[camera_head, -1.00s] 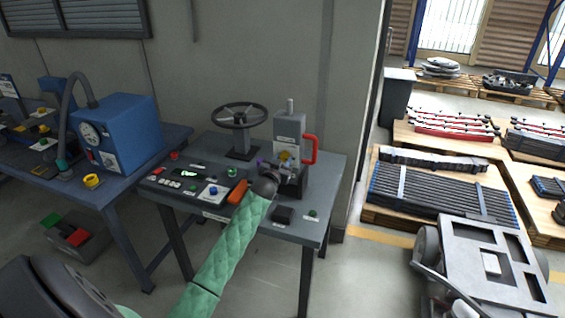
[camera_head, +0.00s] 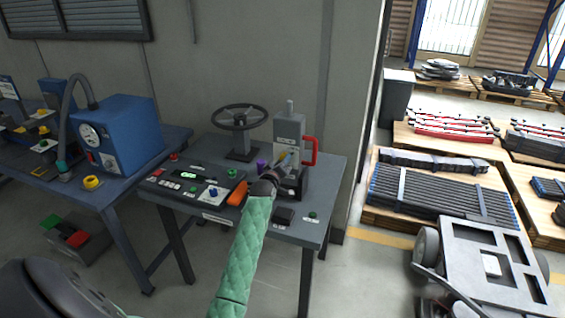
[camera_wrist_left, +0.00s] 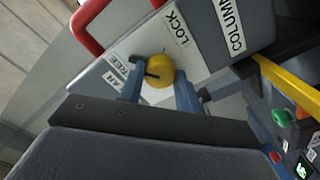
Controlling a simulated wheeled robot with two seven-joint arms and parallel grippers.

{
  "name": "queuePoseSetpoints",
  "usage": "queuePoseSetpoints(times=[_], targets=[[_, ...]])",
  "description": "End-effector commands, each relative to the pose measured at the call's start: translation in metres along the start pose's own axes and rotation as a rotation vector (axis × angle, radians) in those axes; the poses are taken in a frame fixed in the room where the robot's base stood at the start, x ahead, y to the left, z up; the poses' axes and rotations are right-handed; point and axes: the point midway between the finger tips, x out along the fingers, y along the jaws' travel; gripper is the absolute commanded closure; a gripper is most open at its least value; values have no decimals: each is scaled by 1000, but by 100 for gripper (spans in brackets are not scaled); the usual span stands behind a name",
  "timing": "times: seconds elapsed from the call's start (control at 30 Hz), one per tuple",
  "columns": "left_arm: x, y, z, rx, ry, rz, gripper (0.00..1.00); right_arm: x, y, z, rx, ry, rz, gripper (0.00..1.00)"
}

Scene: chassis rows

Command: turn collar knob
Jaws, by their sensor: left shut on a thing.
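The collar knob is a small yellow round knob (camera_wrist_left: 160,71) with a dark pointer mark, on the grey column unit (camera_head: 289,128). A white label with LOCK and other words surrounds it in the left wrist view. My left gripper (camera_wrist_left: 159,85) is shut on the yellow knob, with one blue finger on each side. In the head view my left gripper (camera_head: 284,168) is at the front of the column unit and largely hides the knob. My right gripper is not in view.
A red handle (camera_head: 311,150) sticks out from the right side of the column unit. A black handwheel (camera_head: 239,117) stands behind left. A control panel (camera_head: 194,186) with buttons and an orange lever (camera_head: 237,193) lies left of my arm.

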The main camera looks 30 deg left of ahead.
Motion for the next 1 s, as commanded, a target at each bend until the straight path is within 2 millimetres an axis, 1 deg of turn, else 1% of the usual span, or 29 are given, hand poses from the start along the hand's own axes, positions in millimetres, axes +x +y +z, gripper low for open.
queuePoseSetpoints(times=[0.1, 0.3, 0.57, 0.87, 0.9, 0.97, 1.0], targets=[[0, 0, 1, -65, 0, -1, 89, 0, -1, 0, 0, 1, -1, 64], [0, 0, 0, -134, 0, -1, 89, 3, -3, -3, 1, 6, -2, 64], [0, -1, 0, -164, 0, -1, 89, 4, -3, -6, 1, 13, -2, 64], [0, 0, 0, -164, 0, -1, 89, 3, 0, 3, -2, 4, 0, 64], [0, 0, 0, -164, 0, -1, 64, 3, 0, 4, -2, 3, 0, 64], [0, 0, 0, -164, 0, -1, 53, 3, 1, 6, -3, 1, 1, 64], [0, 0, 0, -164, 0, -1, 45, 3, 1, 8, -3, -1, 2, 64]])
